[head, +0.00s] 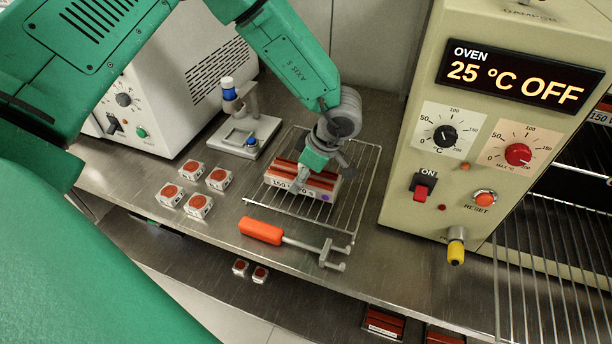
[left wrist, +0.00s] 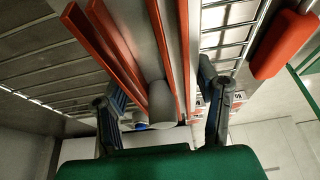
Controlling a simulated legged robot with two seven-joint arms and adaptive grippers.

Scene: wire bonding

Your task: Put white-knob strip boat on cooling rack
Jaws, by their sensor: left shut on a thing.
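The strip boat (head: 289,189), a pale tray with red-brown strips and a "150" label, is at the wire cooling rack (head: 351,211) on the steel bench. I cannot tell whether it rests on the wires or hangs just above them. My left gripper (head: 305,174) reaches down onto it. In the left wrist view the boat (left wrist: 182,30) runs between the fingers of my left gripper (left wrist: 165,112), with its white knob (left wrist: 161,103) between them. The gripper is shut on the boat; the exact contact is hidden. My right gripper is not in view.
The oven (head: 440,110), reading 25 °C OFF, stands right of the rack. An orange-handled fork tool (head: 262,231) lies in front, touching or near the rack. Several red-topped blocks (head: 195,190) and a grey stand (head: 245,135) are to the left.

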